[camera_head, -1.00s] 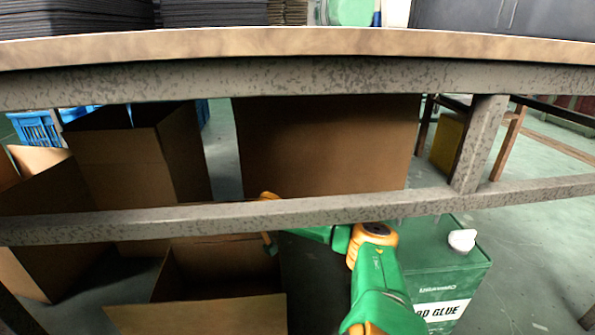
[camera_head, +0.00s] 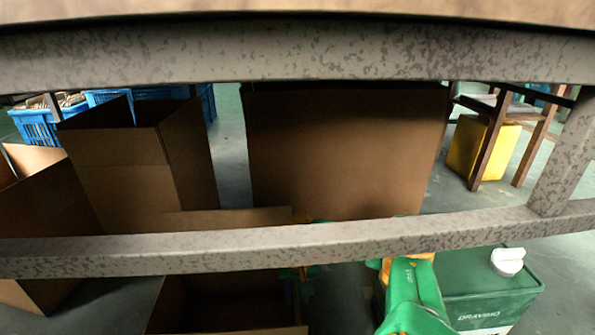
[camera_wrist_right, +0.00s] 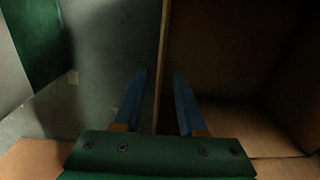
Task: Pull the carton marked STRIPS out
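No STRIPS marking is readable on any carton. An open brown carton (camera_head: 252,316) stands low under the bench, partly hidden by the grey rail; it also shows in the right wrist view (camera_wrist_right: 220,50). My right gripper (camera_wrist_right: 160,74) is open, with one finger on each side of this carton's upright side wall. Gaps show between the wall and the fingers. In the head view my right gripper (camera_head: 300,283) is low behind the rail at the carton's right side, and small. My left gripper is not in view.
The grey rail (camera_head: 380,240) crosses in front, under the bench top (camera_head: 300,8). A green glue canister (camera_head: 490,290) stands right of my right arm. A large brown carton (camera_head: 345,150) is behind, other open cartons (camera_head: 120,165) at left. Blue crates (camera_head: 38,125) stand further back.

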